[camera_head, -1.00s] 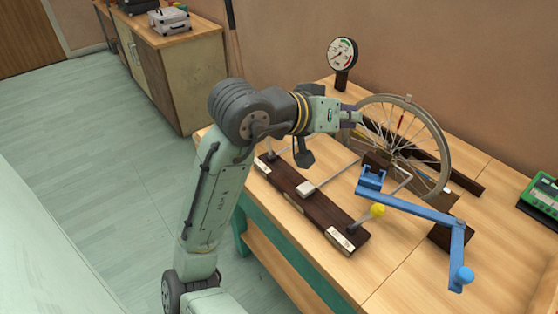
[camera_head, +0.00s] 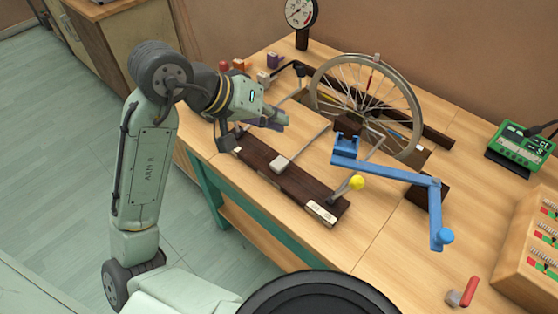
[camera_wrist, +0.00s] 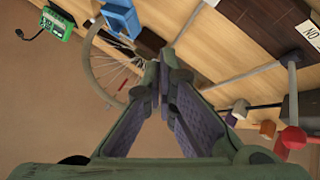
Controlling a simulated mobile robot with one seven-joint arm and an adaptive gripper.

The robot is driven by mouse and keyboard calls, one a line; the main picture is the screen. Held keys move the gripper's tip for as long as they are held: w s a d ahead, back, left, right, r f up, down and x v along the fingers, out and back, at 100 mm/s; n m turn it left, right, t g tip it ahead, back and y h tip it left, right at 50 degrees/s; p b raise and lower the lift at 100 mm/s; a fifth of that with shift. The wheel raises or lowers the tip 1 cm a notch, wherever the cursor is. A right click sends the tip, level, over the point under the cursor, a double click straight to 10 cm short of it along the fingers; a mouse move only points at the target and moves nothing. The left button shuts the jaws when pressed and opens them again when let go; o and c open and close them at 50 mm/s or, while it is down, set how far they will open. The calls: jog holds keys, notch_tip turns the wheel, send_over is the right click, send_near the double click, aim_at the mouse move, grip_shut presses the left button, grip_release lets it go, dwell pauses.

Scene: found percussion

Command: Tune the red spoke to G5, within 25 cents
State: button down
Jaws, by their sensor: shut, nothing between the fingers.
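A spoked wheel (camera_head: 413,101) stands upright in a dark wooden stand on the bench. One spoke carries a red mark (camera_head: 371,73) near the top of the rim; this red spoke also shows in the wrist view (camera_wrist: 122,85). A green tuner box (camera_head: 522,146) with a small screen sits at the right; its reading is too small to make out. My gripper (camera_head: 284,119) is in the air left of the wheel, above the dark wooden bar, apart from the wheel. In the wrist view its fingers (camera_wrist: 158,66) meet at the tips with nothing between them.
A blue crank arm (camera_head: 395,175) reaches out in front of the wheel, near a yellow ball (camera_head: 357,183). Several coloured small pieces, one purple (camera_head: 274,60), stand behind my gripper. A dial gauge (camera_head: 300,14) is at the back. A red-handled tool (camera_head: 468,291) lies front right.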

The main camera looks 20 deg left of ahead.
aim_at(277, 160)
jog(key=shift+f+b, duration=3.45)
jog(key=shift+f, duration=0.8)
jog(key=shift+f+b, duration=0.3)
jog(key=shift+f, duration=0.15)
jog(key=shift+f+b, duration=0.4)
jog(key=shift+f, duration=0.15)
jog(key=shift+r, duration=0.15)
jog(key=shift+r+p, duration=0.85)
jog(key=shift+p, duration=0.05)
notch_tip(277, 160, up, 5)
jog(key=p, duration=0.4)
dwell(1.0)
